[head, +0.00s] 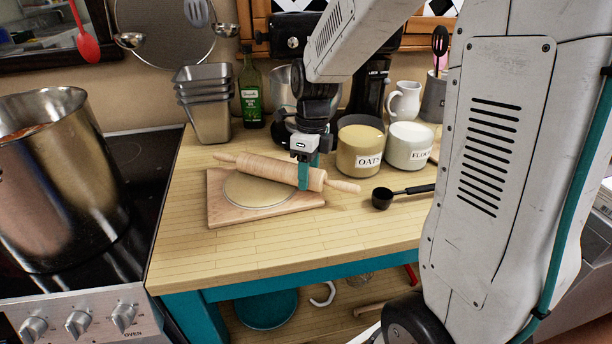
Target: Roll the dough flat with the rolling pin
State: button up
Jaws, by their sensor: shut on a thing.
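The dough (252,191) is a flat, round, pale disc on a wooden board (222,218) on the worktop. The wooden rolling pin (268,169) lies slantwise across the far side of the dough, its left handle reaching past the board and its right handle over the worktop. My gripper (304,178) points down from above and is shut on the pin's barrel, right of its middle. Its teal fingers show on the near side of the barrel. The pin hides the dough's far edge. Whether the pin presses on the dough, I cannot tell.
A black scoop (383,198) lies right of the pin's right handle. Oats (359,151) and flour (408,148) canisters stand behind it. Stacked metal tins (205,110) and a green bottle (250,95) stand at the back. A large pot (50,185) is on the stove at left. The front worktop is clear.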

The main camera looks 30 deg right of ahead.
jog(key=shift+w+d, duration=0.8)
jog(key=shift+d, duration=0.25)
jog(key=shift+s+a, duration=0.95)
jog(key=shift+a, duration=0.25)
jog(key=shift+s+a, duration=0.9)
jog(key=shift+a, duration=0.35)
jog(key=shift+s+a, duration=0.95)
jog(key=shift+a, duration=0.25)
jog(key=shift+r, duration=2.5)
